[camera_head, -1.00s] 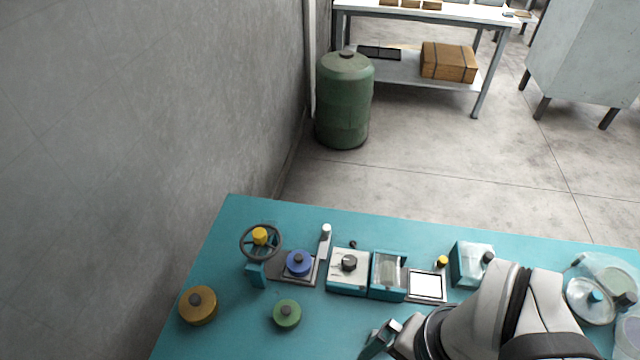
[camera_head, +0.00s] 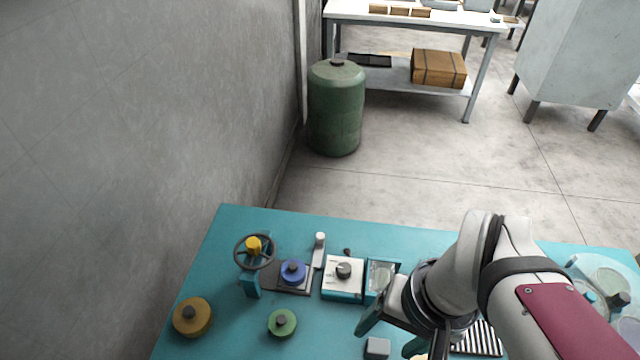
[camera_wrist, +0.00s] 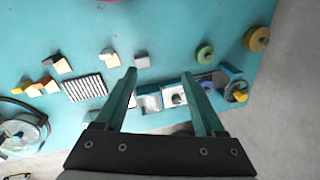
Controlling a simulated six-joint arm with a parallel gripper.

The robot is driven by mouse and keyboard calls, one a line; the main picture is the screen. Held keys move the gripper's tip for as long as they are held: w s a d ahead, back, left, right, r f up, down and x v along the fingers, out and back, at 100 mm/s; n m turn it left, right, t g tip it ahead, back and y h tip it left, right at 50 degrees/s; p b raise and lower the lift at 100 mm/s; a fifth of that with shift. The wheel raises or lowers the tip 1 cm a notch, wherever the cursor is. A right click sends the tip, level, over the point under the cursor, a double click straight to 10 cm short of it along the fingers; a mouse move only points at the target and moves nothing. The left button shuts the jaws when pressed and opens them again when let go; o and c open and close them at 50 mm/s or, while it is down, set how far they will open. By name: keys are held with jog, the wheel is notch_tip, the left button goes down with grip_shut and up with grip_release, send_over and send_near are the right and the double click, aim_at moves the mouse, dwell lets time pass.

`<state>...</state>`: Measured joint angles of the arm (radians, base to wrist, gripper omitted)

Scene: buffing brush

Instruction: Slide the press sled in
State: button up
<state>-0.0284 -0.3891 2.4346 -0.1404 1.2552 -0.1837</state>
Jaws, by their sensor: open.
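The press (camera_head: 249,283) with its dark handwheel and yellow knob stands at the left of the teal table. A dark flat sled (camera_head: 270,279) lies just right of it, carrying a blue disc (camera_head: 293,271) with a dark knob. A pale upright handle (camera_head: 319,246) stands at the sled's right side. In the wrist view the press (camera_wrist: 237,93) and the blue disc (camera_wrist: 206,86) show beyond my right finger. My gripper (camera_wrist: 159,75) is open and empty over the table, right of the sled and apart from it. The finger hides part of the sled there.
A white-topped box with a dark knob (camera_head: 344,288) and a glass-topped box (camera_head: 381,276) stand between sled and gripper. A green disc (camera_head: 282,323) and an ochre disc (camera_head: 192,317) lie in front. A striped block (camera_head: 480,340) and grey block (camera_head: 377,347) are near my arm.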

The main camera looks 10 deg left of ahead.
jog(key=w+a+n, duration=0.1)
jog(key=w+n, duration=0.1)
jog(key=w, duration=0.3)
jog(key=w+a+f+n+t, duration=0.1)
jog(key=w+a+n, duration=0.1)
jog(key=w, duration=0.3)
jog(key=w+a+f+n, duration=0.1)
jog(key=w+n, duration=0.1)
jog(key=w, duration=0.3)
jog(key=shift+a+n+t+y, duration=0.3)
jog(key=shift+a+n, duration=0.05)
jog(key=shift+n, duration=0.05)
jog(key=shift+c, duration=0.7)
jog(key=n+t, duration=0.1)
jog(key=n, duration=0.4)
send_near(321, 235)
jog(key=x, duration=0.8)
jog(key=shift+a+f, duration=0.1)
jog(key=shift+f, duration=0.3)
grip_shut()
